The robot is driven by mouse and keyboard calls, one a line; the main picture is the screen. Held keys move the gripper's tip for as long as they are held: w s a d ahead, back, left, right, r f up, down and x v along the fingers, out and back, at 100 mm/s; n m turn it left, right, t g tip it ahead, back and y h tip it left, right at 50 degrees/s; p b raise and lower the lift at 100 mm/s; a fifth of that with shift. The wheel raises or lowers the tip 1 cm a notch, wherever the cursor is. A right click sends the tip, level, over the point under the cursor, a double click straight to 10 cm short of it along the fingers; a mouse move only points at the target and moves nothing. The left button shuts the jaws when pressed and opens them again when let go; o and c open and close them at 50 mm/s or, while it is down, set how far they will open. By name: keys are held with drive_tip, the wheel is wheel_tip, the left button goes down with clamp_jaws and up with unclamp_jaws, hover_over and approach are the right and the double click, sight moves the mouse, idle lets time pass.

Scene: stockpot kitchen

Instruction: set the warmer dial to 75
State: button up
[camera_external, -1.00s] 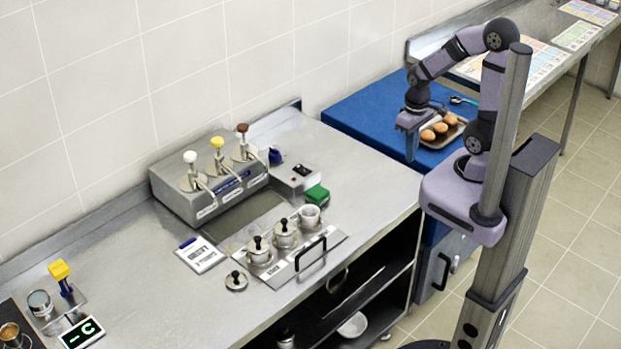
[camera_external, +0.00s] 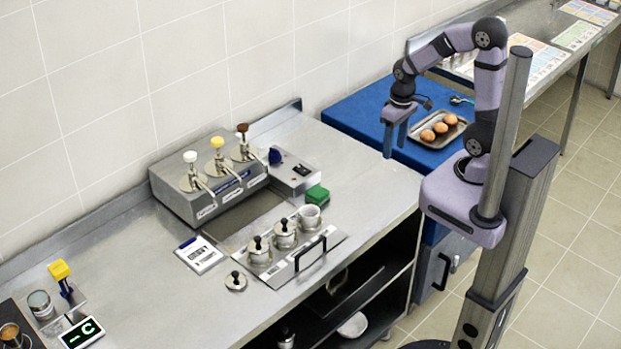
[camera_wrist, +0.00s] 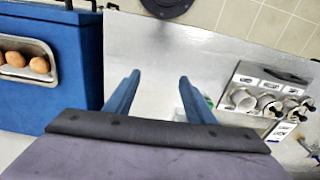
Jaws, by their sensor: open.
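A dark blue knob (camera_external: 276,156) stands at the back of a small steel control box (camera_external: 293,178) on the counter, right of the pump dispensers. It looks like the warmer dial, but its setting is too small to read. The box also has a small dark panel (camera_external: 302,170). My gripper (camera_external: 395,150) is open and empty, pointing down above the seam between the steel counter and the blue counter, well to the right of the knob. Its two blue fingers stand apart in the wrist view (camera_wrist: 160,76). I cannot make out the knob in the wrist view.
The right part of the steel counter (camera_external: 365,195) is clear.

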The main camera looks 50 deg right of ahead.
drive_tip(key=w+a+f+n+t+b, duration=0.1)
drive_tip(key=w+a, duration=0.2)
drive_tip(key=w, duration=0.5)
drive_tip(key=w+a+n+t+b, duration=0.1)
drive_tip(key=w+a, duration=0.1)
drive_tip(key=w, duration=0.7)
drive_tip(key=n+t+y+b, duration=0.2)
approach(274, 153)
drive_tip(key=w+f, duration=0.1)
drive_tip(key=shift+g+h, duration=0.3)
drive_tip(key=shift+p+x, duration=1.3)
drive_tip(key=shift+x, duration=2.4)
drive_tip(key=shift+w+r, duration=0.1)
drive_tip(key=shift+w, duration=0.05)
drive_tip(key=shift+c, duration=0.6)
drive_tip(key=c, duration=0.9)
